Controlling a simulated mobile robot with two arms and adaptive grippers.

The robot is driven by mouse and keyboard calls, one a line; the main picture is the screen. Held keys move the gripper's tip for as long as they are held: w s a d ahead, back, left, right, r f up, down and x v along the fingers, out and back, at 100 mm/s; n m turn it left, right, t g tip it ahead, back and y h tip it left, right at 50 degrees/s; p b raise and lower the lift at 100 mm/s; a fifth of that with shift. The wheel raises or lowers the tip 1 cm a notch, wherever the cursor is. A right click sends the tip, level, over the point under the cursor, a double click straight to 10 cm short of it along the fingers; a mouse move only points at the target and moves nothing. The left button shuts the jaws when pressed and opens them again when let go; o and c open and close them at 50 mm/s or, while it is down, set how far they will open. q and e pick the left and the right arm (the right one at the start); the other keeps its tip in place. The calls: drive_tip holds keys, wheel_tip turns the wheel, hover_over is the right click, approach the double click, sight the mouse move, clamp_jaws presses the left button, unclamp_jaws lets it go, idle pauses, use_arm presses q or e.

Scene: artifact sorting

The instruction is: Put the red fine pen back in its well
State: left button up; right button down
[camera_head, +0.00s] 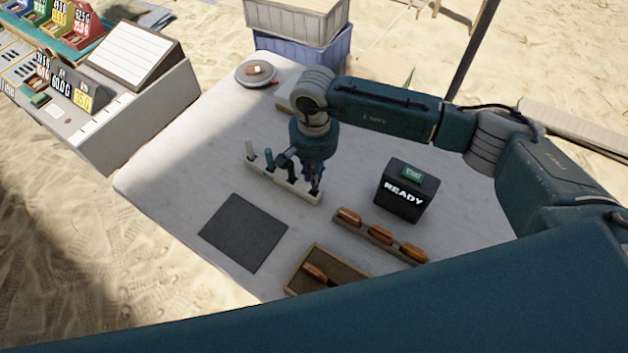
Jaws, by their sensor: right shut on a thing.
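The pen rack (256,172) is a pale narrow block with a row of wells on the white table. A white pen (250,150) and a teal pen (269,158) stand upright in it at the left end. My right gripper (308,182) points down over the right end of the rack, shut on a thin pen that its fingers mostly hide. A small reddish bit (314,190) shows at the fingers. I cannot tell whether the pen's tip is inside a well or just above it. My left gripper is not in view.
A dark mat (243,232) lies in front of the rack. A black READY box (408,190), a holder with several orange-brown pieces (380,235) and a wooden tray (337,270) stand to the right and front. A round dish (256,73) and stacked crates (297,40) are behind.

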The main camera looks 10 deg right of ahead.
wheel_tip(320, 180, down, 4)
drive_tip(key=shift+f+p, duration=0.15)
drive_tip(key=shift+p, duration=0.3)
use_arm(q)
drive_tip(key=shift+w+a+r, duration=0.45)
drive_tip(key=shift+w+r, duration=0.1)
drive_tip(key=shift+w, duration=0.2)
use_arm(e)
drive_tip(key=shift+f, duration=0.15)
drive_tip(key=c, duration=1.7)
unclamp_jaws()
drive_tip(key=shift+c, duration=0.2)
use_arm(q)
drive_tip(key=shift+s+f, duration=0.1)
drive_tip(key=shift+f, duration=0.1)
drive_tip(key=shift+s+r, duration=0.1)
